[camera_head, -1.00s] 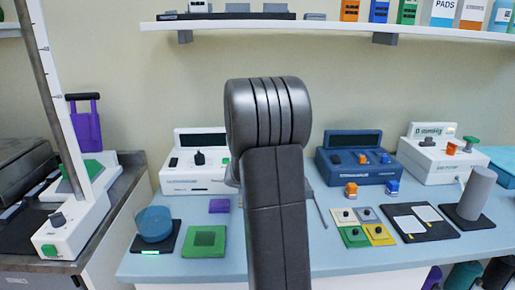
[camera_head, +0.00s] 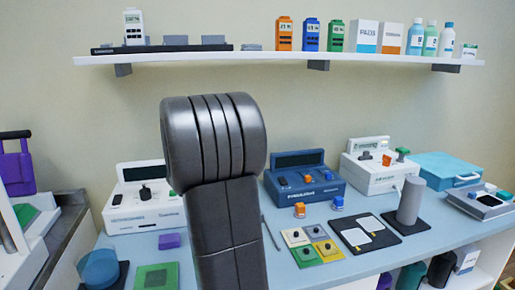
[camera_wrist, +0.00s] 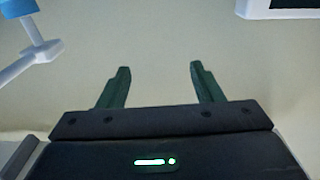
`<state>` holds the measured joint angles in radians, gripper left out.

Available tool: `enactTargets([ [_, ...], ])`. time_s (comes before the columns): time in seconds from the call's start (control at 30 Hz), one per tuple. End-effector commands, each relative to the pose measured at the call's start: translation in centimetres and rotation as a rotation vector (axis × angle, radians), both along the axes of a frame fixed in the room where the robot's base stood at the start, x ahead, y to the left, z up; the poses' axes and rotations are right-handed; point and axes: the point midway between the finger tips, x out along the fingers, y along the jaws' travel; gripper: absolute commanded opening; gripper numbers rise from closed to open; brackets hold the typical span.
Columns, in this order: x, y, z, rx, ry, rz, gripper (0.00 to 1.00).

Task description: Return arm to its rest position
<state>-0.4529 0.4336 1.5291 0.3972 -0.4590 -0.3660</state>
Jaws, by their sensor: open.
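My arm rises dark grey in the middle of the head view, in front of the blue-topped bench (camera_head: 340,265). It hides part of the bench and part of the white device (camera_head: 145,212) behind it. My gripper (camera_wrist: 160,75) shows in the wrist view with its two green fingers apart and nothing between them. Behind the fingers is a plain pale wall. The gripper itself is hidden in the head view.
A blue device (camera_head: 305,185) and a white device (camera_head: 378,172) stand at the back of the bench. A grey cylinder (camera_head: 410,200) stands on a black pad to the right. A wall shelf (camera_head: 280,57) holds boxes and bottles. A blue case (camera_head: 447,170) lies far right.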

Motion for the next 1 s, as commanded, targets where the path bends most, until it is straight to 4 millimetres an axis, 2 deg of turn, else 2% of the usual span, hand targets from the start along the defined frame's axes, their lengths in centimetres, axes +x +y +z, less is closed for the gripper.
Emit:
enactTargets([
  [0.53,0.3,0.1,-8.2,-0.011,0.028,0.0,0.6],
  [0.73,0.3,0.1,-9.5,-0.01,0.031,0.0,0.6],
  [1.0,0.3,0.1,-9.6,-0.01,0.031,-0.001,0.6],
])
